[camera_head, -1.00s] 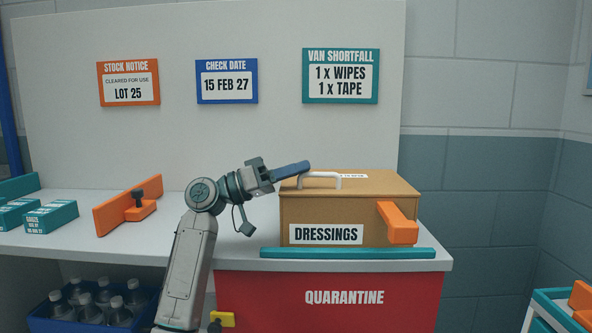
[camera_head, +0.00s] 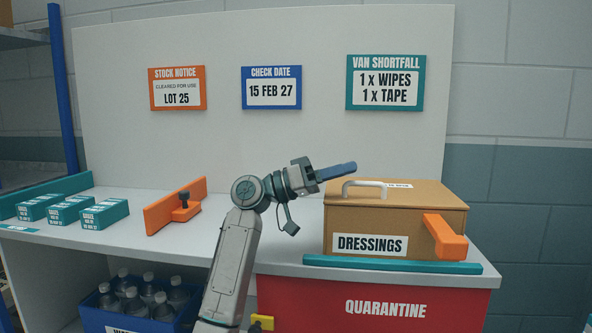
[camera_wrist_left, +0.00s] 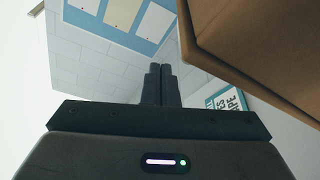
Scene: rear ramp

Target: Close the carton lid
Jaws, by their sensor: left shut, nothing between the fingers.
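The brown carton (camera_head: 420,222), labelled DRESSINGS, stands on the worktop at the right. Its lid (camera_head: 424,195) lies flat across the top, with a white handle (camera_head: 366,185) near the left; no gap shows along the front edge. My left gripper (camera_head: 352,168) is shut and empty, its blue fingers pointing right just above the lid's left end, seemingly apart from it. In the left wrist view the shut fingers (camera_wrist_left: 160,80) point up the picture, and a brown carton edge (camera_wrist_left: 245,55) fills the upper right. My right gripper is not in view.
An orange block (camera_head: 443,237) sits at the carton's front right. A teal strip (camera_head: 390,265) runs along the worktop edge before it. An orange bracket (camera_head: 176,206) and several teal boxes (camera_head: 104,214) lie to the left. The worktop between bracket and carton is mostly clear.

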